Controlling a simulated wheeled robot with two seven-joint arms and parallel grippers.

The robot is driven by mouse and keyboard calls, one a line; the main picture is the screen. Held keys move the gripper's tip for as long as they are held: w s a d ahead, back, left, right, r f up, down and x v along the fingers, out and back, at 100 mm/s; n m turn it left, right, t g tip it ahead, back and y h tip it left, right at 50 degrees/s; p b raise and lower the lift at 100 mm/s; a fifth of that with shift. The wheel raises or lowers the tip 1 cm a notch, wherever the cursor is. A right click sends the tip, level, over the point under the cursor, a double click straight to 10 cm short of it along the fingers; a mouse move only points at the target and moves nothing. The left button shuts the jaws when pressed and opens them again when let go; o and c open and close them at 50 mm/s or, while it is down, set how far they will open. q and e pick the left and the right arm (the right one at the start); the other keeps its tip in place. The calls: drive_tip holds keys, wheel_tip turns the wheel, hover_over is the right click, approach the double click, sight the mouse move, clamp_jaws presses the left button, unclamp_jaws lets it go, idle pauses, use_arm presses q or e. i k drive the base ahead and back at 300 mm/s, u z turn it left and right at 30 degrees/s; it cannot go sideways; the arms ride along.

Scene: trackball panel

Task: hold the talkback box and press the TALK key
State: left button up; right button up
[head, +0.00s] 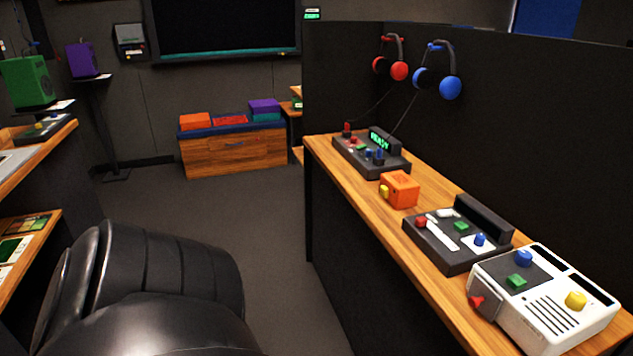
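A small orange box (400,188) with a yellow key (384,191) on its left side sits on the wooden desk (340,168) to the right. A white box (553,304) with a slotted grille, a green button (516,282), blue and yellow knobs and a red part on its left side stands at the desk's near end. No TALK lettering is readable, so I cannot tell for certain which one is the talkback box. Neither of my grippers is in view.
A dark console (440,246) with a slider stands between the two boxes. A black console reading READY (357,157) is farther back. Red (398,70) and blue (450,87) headphones hang on the partition (530,150). A black padded chair (170,280) fills the lower left.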

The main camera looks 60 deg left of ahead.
sight(384, 191)
drive_tip(key=u, duration=1.65)
drive_tip(key=i, duration=0.3)
